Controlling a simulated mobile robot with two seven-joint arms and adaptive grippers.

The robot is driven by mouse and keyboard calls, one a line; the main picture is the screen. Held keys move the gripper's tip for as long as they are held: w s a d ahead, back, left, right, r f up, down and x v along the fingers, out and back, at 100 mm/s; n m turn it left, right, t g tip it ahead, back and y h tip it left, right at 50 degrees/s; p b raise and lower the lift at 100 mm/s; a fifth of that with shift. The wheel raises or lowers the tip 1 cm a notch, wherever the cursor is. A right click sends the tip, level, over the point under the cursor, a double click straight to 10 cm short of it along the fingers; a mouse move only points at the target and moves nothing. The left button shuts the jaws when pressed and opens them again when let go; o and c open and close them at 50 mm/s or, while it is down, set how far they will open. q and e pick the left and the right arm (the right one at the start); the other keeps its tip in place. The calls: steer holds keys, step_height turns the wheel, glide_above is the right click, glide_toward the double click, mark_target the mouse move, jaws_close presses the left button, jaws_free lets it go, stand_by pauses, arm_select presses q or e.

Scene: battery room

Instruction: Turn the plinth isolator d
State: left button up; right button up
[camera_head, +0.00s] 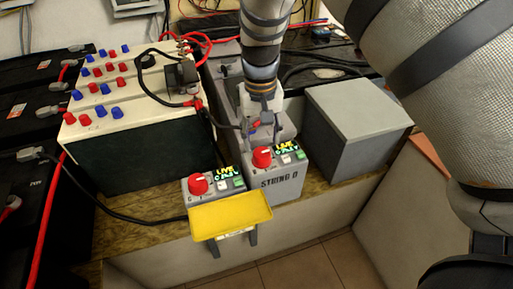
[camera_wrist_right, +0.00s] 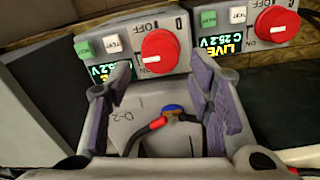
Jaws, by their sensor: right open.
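The plinth isolator D is a grey box lettered "STRING D" (camera_head: 277,185) with a round red knob (camera_head: 262,157), a lit display and small buttons. In the right wrist view its red knob (camera_wrist_right: 160,51) is ahead of the fingers, with "OFF" printed beside it. I cannot tell its exact setting. My right gripper (camera_head: 264,128) is just behind and above that knob, pointing down. In the wrist view the gripper (camera_wrist_right: 162,74) has its purple-padded fingers spread, with nothing held between them. The fingers partly cover the box's display. My left gripper is not in view.
A similar isolator with a red knob (camera_head: 198,184) stands left of D; its display reads C 25.2 V in the wrist view. A yellow plate (camera_head: 230,214) is in front of it. A grey box (camera_head: 357,112) stands right; a white-topped battery unit (camera_head: 130,90) with cables stands left.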

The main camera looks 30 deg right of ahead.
mark_target(261, 152)
step_height(261, 152, down, 6)
steer(key=shift+w+d+f, duration=0.1)
steer(key=c, duration=0.9)
steer(key=shift+o, duration=0.2)
